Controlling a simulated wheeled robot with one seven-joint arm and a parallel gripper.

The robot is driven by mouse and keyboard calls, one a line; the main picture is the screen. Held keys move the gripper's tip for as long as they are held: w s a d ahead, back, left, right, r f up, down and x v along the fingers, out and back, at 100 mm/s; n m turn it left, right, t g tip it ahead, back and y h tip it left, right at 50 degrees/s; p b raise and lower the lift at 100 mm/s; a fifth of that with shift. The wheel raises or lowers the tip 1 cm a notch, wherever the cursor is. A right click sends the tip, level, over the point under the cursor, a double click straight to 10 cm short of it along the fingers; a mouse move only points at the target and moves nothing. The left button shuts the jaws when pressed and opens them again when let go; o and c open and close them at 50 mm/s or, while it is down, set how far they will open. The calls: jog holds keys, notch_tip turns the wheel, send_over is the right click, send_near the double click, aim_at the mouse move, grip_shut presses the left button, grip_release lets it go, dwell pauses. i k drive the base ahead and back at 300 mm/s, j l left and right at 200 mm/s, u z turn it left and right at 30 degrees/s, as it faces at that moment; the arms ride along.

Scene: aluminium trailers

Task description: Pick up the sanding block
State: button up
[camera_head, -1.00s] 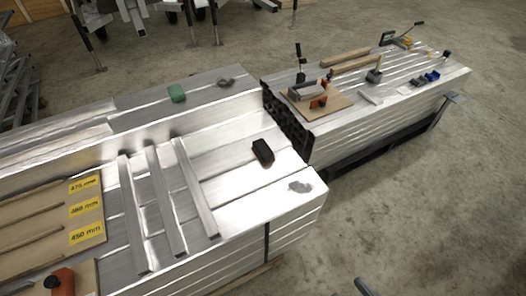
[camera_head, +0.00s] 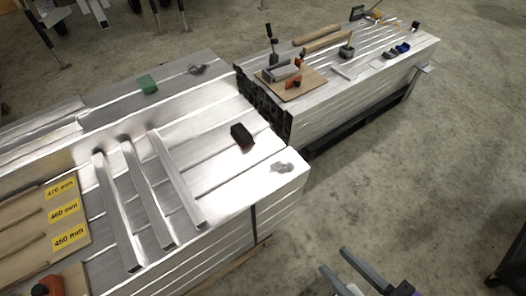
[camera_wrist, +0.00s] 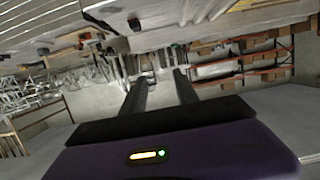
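A dark block (camera_head: 241,135), probably the sanding block, lies on the near stack of aluminium bars (camera_head: 222,190), towards its right end. My gripper (camera_head: 335,258) shows at the bottom of the head view, over the floor to the right of the stack and apart from both blocks. In the wrist view my gripper (camera_wrist: 158,77) has its two fingers apart with nothing held between them.
Three loose bars (camera_head: 150,195) lie across the near stack. A board with yellow length labels (camera_head: 64,211) is at left. A second stack (camera_head: 345,100) behind holds a clamp board (camera_head: 290,85), wooden strips and tools. The concrete floor (camera_head: 400,190) at right is mostly clear.

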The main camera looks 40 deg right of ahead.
aim_at(239, 133)
jog(key=i+j, duration=0.1)
jog(key=i, duration=1)
